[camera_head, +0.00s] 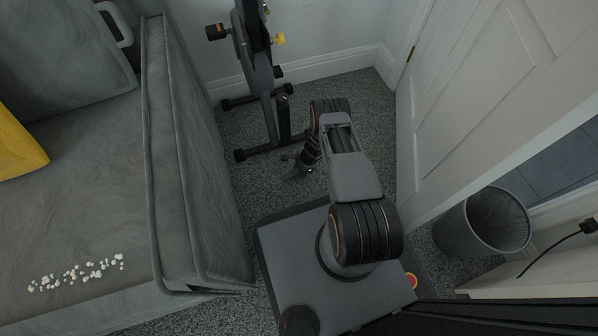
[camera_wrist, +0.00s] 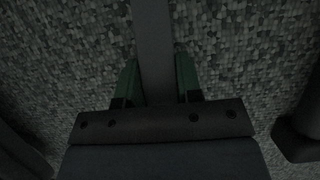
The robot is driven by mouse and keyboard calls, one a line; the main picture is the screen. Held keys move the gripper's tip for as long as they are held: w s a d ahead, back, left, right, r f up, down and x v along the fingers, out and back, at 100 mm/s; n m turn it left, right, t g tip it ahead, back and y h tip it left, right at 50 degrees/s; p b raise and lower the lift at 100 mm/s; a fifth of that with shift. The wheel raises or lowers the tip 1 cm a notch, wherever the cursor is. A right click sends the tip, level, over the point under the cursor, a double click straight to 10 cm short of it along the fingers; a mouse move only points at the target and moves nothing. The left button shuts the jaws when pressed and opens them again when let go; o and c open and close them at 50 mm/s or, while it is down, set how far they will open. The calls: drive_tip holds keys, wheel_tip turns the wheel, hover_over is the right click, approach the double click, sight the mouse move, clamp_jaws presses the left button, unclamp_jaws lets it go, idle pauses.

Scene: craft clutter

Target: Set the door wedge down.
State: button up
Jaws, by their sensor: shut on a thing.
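My gripper (camera_wrist: 157,78) shows in the wrist view with its two green fingers on either side of a long grey piece, the door wedge (camera_wrist: 153,40). The fingers are shut on it. The wedge runs from between the fingers up to the top edge of the picture, over grey carpet. I cannot tell whether it touches the carpet. In the head view my gripper (camera_head: 299,171) is small and points down close to the floor, beside the exercise bike's foot; the wedge cannot be made out there.
Grey speckled carpet (camera_head: 222,160) lies around my gripper. An exercise bike (camera_head: 262,85) stands behind it against the wall. A grey sofa (camera_head: 185,150) with popcorn (camera_head: 75,273) and a yellow cushion (camera_head: 18,145) is at left. A white door (camera_head: 480,90) and grey bin (camera_head: 482,222) are at right.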

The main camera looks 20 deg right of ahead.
drive_tip(key=shift+f, duration=0.1)
drive_tip(key=o, duration=1)
drive_tip(key=shift+c, duration=0.2)
drive_tip(key=p+v, duration=0.5)
drive_tip(key=v, duration=0.7)
drive_tip(key=w+a+r+n+h, duration=0.15)
drive_tip(key=r+n, duration=0.25)
drive_tip(key=r, duration=1.2)
drive_tip(key=w+a+r+n, duration=0.1)
drive_tip(key=a+r+n, duration=0.3)
drive_tip(key=r, duration=1.1)
drive_tip(key=s+a+r+n+t+h, duration=0.1)
drive_tip(key=s+r+n+t+h, duration=0.1)
drive_tip(key=s+r+n, duration=0.8)
drive_tip(key=s+r+h, duration=0.1)
drive_tip(key=s+r, duration=0.6)
drive_tip(key=s, duration=0.2)
drive_tip(key=shift+s+a+r+t, duration=0.2)
drive_tip(key=shift+s+r+t, duration=0.1)
drive_tip(key=shift+r, duration=0.1)
